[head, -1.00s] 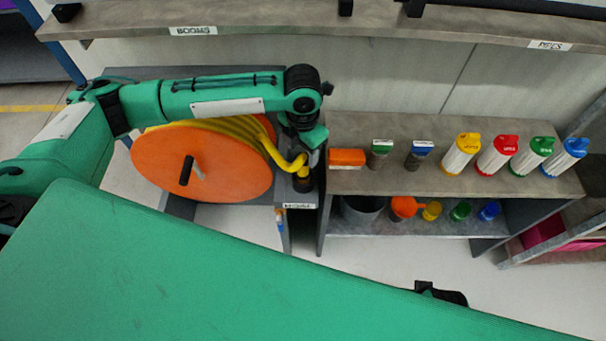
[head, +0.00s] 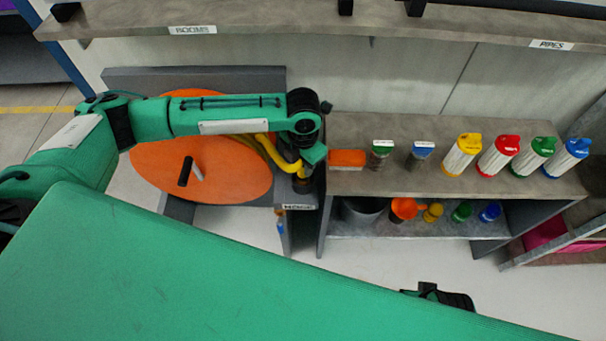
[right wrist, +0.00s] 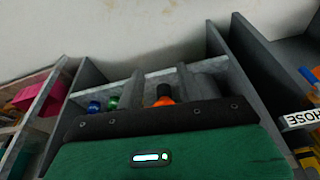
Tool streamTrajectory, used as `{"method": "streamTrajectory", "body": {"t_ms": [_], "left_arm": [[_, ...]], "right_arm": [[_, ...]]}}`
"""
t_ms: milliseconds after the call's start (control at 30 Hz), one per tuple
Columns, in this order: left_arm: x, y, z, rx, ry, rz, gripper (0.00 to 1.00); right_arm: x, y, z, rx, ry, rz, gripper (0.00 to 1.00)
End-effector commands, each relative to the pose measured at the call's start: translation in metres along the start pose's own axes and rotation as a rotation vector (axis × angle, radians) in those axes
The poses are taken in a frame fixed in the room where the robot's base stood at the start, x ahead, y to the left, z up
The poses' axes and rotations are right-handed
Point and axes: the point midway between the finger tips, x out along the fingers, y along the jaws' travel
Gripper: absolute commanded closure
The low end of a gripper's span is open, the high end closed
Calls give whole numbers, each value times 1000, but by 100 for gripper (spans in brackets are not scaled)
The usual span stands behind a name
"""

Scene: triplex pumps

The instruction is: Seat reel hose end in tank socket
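The orange hose reel (head: 220,180) stands at the left, partly behind my left arm. The yellow hose (head: 268,150) runs from it to the grey stand labelled HOSE (head: 297,207). Its end goes down by a dark and brown fitting (head: 303,184) on the stand; I cannot tell whether this is a holder or part of the hose end. My left gripper (head: 311,160) is right above the fitting, beside the hose; its fingers are too small and hidden to read. My right gripper (head: 440,297) shows only as a dark part beyond green bodywork. I cannot make out a tank socket.
A long shelf (head: 290,20) crosses the back. The floor (head: 370,258) in front is clear.

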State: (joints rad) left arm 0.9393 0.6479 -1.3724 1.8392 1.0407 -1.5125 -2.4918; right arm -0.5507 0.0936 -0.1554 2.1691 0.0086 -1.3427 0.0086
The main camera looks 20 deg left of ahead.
Motion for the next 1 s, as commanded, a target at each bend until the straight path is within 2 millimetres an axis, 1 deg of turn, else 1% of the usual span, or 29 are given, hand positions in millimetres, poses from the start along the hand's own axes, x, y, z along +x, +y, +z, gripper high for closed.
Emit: {"method": "streamTrajectory", "body": {"t_ms": [33, 67, 367, 467, 567, 633, 800, 900, 1000], "left_arm": [[0, 0, 0, 0, 0, 0, 97], [0, 0, 0, 0, 0, 0, 100], [-1, 0, 0, 0, -1, 0, 100], [-8, 0, 1, 0, -3, 0, 100], [-23, 1, 1, -1, -4, 0, 100], [-37, 1, 2, -1, -6, 0, 100], [-72, 1, 1, 0, -4, 0, 100], [-87, 0, 1, -1, -3, 0, 100], [-96, 0, 1, -1, -3, 0, 100]], "right_arm": [[0, 0, 0, 0, -1, 0, 64], [0, 0, 0, 0, -1, 0, 64], [0, 0, 0, 0, 0, 0, 64], [-1, 0, -1, 0, 1, 0, 64], [-1, 0, -1, 0, 3, 0, 64], [1, 0, -1, 1, 0, 0, 64], [14, 0, 5, 1, -19, 0, 64], [18, 0, 5, 1, -22, 0, 64], [22, 0, 3, 1, -23, 0, 64]]}}
